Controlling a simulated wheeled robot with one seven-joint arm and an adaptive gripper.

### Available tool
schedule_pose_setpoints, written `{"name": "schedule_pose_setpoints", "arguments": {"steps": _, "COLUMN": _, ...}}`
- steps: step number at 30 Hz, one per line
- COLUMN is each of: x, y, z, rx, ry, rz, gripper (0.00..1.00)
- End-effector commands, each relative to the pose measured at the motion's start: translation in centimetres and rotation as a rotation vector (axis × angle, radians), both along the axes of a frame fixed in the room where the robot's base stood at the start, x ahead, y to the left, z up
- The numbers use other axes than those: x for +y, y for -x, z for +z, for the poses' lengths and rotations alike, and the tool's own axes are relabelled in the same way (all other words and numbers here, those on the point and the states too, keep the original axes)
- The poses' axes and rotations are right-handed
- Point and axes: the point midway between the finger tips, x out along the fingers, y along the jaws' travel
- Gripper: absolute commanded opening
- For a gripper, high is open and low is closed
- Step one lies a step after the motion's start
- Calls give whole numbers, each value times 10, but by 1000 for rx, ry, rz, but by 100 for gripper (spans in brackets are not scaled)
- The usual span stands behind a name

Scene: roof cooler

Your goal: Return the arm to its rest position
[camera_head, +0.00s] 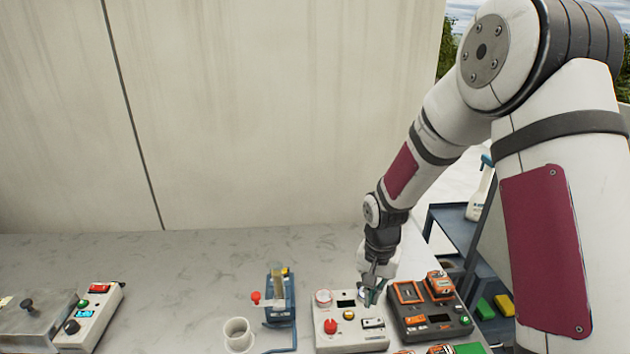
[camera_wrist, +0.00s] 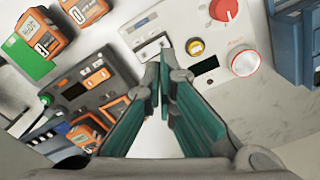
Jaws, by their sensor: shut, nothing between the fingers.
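My gripper (camera_head: 372,290) is at the end of my arm, which reaches down over the right part of the counter. It is low over the right side of a white control box (camera_head: 350,343) with a red knob. In the wrist view my gripper (camera_wrist: 163,78) shows two green-padded fingers drawn together at the tips, with nothing between them.
A dark charger (camera_head: 412,324) with orange battery packs stands right of the control box. A blue stand (camera_head: 280,310) and white cup (camera_head: 238,336) are to its left. A switch box (camera_head: 92,322) and metal box (camera_head: 28,325) stand far left. A blue cart (camera_head: 458,222) holds a spray bottle (camera_head: 481,193).

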Motion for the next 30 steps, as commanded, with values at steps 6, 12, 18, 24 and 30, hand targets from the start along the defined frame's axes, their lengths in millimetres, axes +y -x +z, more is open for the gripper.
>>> {"name": "schedule_pose_setpoints", "arguments": {"steps": 6, "x": -7, "y": 8, "z": 69, "rx": -77, "ry": 31, "rz": 72, "gripper": 0}}
{"name": "schedule_pose_setpoints", "arguments": {"steps": 12, "x": -13, "y": 34, "z": 142, "rx": -156, "ry": 64, "rz": 160, "gripper": 0}}
{"name": "schedule_pose_setpoints", "arguments": {"steps": 18, "x": -16, "y": 73, "z": 200, "rx": -233, "ry": 90, "rz": 244, "gripper": 0}}
{"name": "schedule_pose_setpoints", "arguments": {"steps": 24, "x": -17, "y": 119, "z": 243, "rx": -315, "ry": 108, "rz": 327, "gripper": 0}}
{"name": "schedule_pose_setpoints", "arguments": {"steps": 30, "x": -16, "y": 168, "z": 269, "rx": -395, "ry": 119, "rz": 414, "gripper": 0}}
